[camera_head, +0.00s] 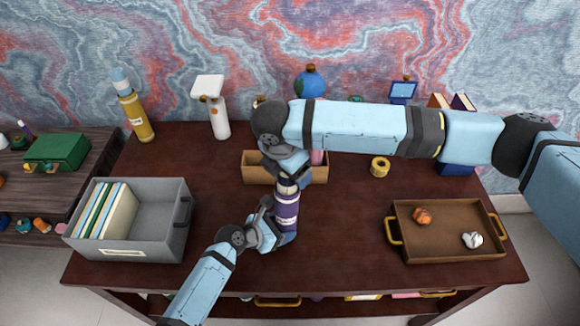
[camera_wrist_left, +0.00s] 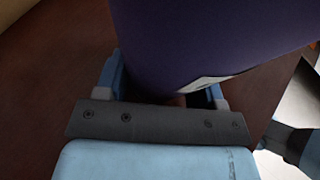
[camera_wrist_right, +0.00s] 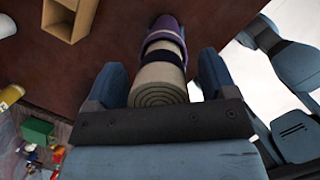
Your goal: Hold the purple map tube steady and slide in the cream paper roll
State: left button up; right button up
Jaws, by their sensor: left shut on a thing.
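The purple map tube (camera_head: 287,212) stands roughly upright over the front middle of the desk, with a pale label on its side. My left gripper (camera_head: 272,228) is shut on its lower part; the tube fills the left wrist view (camera_wrist_left: 215,40). The cream paper roll (camera_wrist_right: 158,92), with a dark band around it, lines up with the purple tube (camera_wrist_right: 166,22), and its far part seems to be inside the tube's mouth. My right gripper (camera_wrist_right: 160,68) is above, its fingers apart on both sides of the roll with a gap showing. It partly hides the roll in the head view.
A wooden box (camera_head: 257,168) stands just behind the tube. A grey file bin (camera_head: 160,240) is at the left, and a brown tray (camera_head: 450,250) with two small lumps is at the right. A yellow tape roll (camera_head: 380,167) lies behind the tray. Desk between tube and tray is clear.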

jog(key=v, duration=1.2)
pick_arm(q)
jog(key=o, duration=0.8)
